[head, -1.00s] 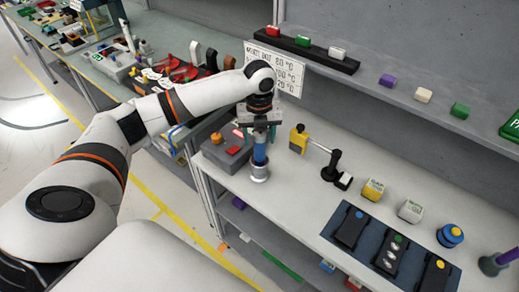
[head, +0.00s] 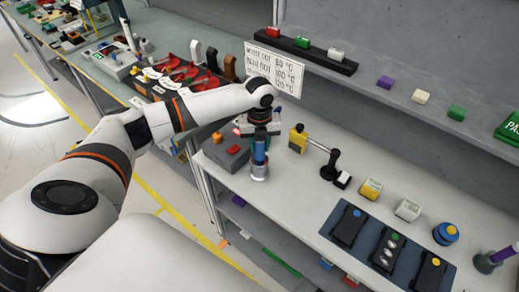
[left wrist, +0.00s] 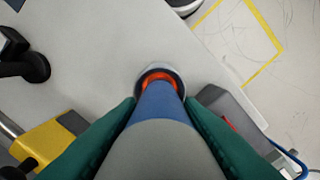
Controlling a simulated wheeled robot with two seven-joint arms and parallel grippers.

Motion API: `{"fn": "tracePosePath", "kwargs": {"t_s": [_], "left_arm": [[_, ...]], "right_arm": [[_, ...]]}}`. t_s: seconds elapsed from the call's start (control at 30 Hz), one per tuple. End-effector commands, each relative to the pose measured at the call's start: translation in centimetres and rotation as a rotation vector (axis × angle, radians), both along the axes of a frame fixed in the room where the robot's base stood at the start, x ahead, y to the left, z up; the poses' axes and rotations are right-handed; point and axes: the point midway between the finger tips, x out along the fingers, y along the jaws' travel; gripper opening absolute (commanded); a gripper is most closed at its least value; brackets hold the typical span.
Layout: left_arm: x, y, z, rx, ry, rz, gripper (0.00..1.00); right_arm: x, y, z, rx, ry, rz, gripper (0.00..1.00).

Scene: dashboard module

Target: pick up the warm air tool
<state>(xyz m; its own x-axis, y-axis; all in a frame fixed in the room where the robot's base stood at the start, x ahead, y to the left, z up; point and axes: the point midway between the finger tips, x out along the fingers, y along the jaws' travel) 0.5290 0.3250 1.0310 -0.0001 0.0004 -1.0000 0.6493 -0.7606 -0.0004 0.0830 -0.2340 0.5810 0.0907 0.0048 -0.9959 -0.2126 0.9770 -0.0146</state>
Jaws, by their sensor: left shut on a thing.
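The warm air tool, with a blue body (head: 260,150), stands upright at a silver round holder (head: 259,173) near the bench's left front. My left gripper (head: 261,136) is above it and shut on its upper part. In the left wrist view the tool (left wrist: 159,135) runs down between the green fingers (left wrist: 159,112), grey nearer the camera and blue farther on. An orange ring (left wrist: 160,77) shows around its far end, inside the holder's pale rim. Whether the tool is clear of the holder cannot be told. My right gripper is not in view.
A grey box with red and orange buttons (head: 228,153) stands close left of the tool. A yellow block with a rod and black stand (head: 298,138) is close right. A blue mat with black devices (head: 369,265) lies front right. A shelf runs behind.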

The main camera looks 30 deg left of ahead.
Motion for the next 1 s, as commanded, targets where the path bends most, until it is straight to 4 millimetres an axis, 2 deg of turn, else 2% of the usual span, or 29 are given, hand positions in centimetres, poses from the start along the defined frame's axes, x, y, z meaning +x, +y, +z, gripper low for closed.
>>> {"fn": "tracePosePath", "kwargs": {"t_s": [0.13,0.23,0.6,0.77,1.0], "left_arm": [[0.1,0.0,0.5,0.0,-0.004,0.0,0.1],[0.2,0.0,1.8,-0.001,-0.006,0.0,0.1],[0.2,0.0,8.7,-0.001,-0.005,0.001,0.1],[0.1,0.0,10.7,-0.002,-0.003,0.001,0.1],[0.1,0.0,12.7,-0.002,-0.001,0.001,0.1]], "right_arm": [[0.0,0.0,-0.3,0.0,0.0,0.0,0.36],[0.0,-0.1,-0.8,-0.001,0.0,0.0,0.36],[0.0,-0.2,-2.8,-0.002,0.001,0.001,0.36],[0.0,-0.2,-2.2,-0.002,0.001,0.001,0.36],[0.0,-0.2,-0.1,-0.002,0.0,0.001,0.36]]}}
